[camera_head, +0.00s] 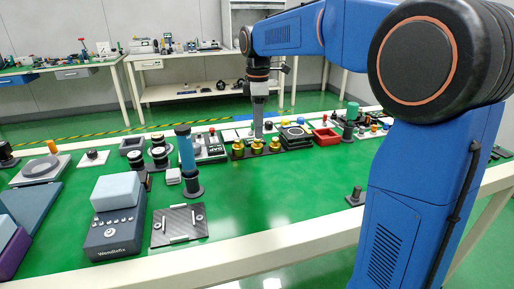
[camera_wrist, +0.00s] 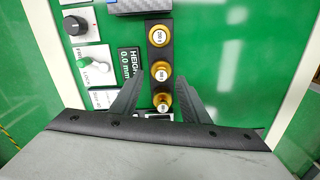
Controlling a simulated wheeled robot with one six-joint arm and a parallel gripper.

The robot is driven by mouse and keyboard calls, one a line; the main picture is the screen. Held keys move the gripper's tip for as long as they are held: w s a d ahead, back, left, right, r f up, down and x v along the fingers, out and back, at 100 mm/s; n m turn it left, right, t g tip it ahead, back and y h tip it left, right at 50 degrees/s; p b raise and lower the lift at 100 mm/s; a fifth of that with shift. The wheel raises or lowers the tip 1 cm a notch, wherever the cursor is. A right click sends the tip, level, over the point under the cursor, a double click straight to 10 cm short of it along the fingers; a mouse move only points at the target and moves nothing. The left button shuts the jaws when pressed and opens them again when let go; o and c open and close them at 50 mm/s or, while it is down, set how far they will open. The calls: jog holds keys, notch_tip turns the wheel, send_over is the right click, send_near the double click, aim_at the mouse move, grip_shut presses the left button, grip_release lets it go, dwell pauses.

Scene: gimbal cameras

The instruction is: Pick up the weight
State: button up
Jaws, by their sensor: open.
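Three gold weights with white labelled tops stand in a row on a dark rack (camera_wrist: 157,53). In the wrist view they are the far weight (camera_wrist: 158,36), the middle weight (camera_wrist: 161,72) and the near weight (camera_wrist: 163,102). In the head view the row shows as the left weight (camera_head: 238,148), middle weight (camera_head: 257,146) and right weight (camera_head: 274,145). My gripper (camera_wrist: 160,78) is open and empty, pointing down with its fingers on either side of the row. In the head view my gripper (camera_head: 258,134) hangs at the middle weight; exact height is unclear.
A tall blue-green cylinder (camera_head: 185,150) and a red tray (camera_head: 326,136) stand nearby. The green front middle is mostly clear.

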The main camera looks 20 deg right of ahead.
aim_at(257, 141)
jog(key=shift+s+a+f, duration=0.1)
jog(key=shift+a+f, duration=0.05)
jog(key=shift+f, duration=2.95)
jog(key=shift+c, duration=0.4)
jog(key=c, duration=1)
